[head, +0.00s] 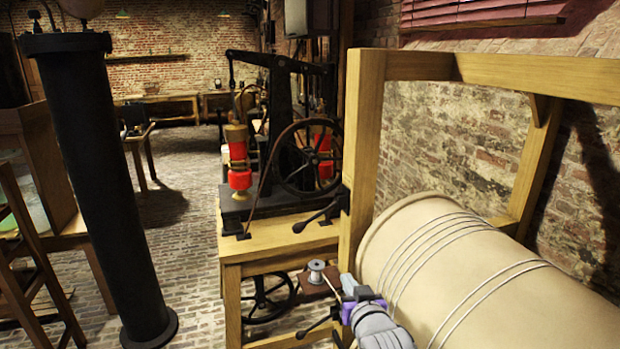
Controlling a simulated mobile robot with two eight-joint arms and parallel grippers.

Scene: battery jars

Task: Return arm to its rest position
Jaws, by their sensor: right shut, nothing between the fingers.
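My right gripper (356,296) shows at the bottom centre, grey with purple parts. It is shut with nothing seen between its fingers. It is just left of the large cream drum (470,270) and close to the wooden frame post (362,160). A small spool (317,270) on a brown block is just left of the gripper; I cannot tell whether they touch. My left gripper is not in view.
A wooden stand (270,240) holds a black machine with a spoked wheel (308,157) and red cylinders (239,160). A tall black column (100,190) stands at left. Brick floor (185,235) lies open between column and stand. A brick wall closes the right.

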